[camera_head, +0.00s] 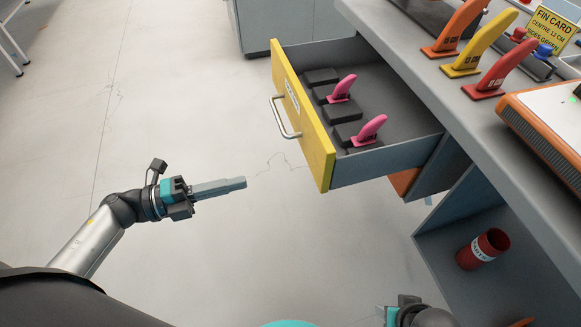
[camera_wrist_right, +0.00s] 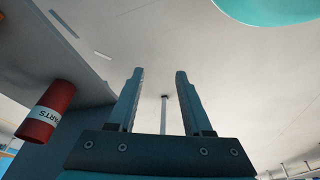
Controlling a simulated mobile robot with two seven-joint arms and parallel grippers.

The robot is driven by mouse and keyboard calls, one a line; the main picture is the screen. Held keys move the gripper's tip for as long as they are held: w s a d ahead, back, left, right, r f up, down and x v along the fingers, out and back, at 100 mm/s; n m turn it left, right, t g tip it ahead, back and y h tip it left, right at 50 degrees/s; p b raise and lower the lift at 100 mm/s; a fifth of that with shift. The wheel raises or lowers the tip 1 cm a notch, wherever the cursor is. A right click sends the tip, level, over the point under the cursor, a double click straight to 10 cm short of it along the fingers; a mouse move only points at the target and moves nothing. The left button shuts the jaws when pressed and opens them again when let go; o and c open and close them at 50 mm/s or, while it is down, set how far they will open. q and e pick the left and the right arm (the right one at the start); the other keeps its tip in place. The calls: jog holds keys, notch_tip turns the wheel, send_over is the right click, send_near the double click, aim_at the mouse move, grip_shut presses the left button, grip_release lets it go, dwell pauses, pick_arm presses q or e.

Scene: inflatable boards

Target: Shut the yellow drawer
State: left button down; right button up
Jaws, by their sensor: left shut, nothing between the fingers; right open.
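The yellow drawer (camera_head: 303,121) is pulled well out from under the grey bench in the head view. Its yellow front has a silver bar handle (camera_head: 284,117) and a white label. Inside are dark blocks and two pink fins (camera_head: 369,130). My left gripper (camera_head: 243,183) is shut and empty, in front of and below the drawer front, apart from it. My right gripper (camera_wrist_right: 156,72) is open and empty in the right wrist view. In the head view only a part of the right arm shows at the bottom edge.
On the bench top (camera_head: 419,73) stand orange, yellow (camera_head: 480,44) and red fins, a yellow fin card (camera_head: 553,27) and an orange-and-white box (camera_head: 545,135). A red parts tube (camera_head: 483,249) lies in the open space under the bench. The floor left of the drawer is clear.

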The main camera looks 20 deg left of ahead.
aim_at(316, 164)
pick_arm(q)
jog(key=b+x, duration=0.2)
jog(key=x, duration=1.1)
jog(key=shift+b, duration=0.35)
jog(key=shift+w+d, duration=0.3)
jog(key=shift+d, duration=0.05)
pick_arm(e)
notch_tip(316, 164, up, 6)
jog(key=t, duration=0.1)
jog(key=shift+w+r, duration=0.15)
jog(key=shift+w, duration=0.25)
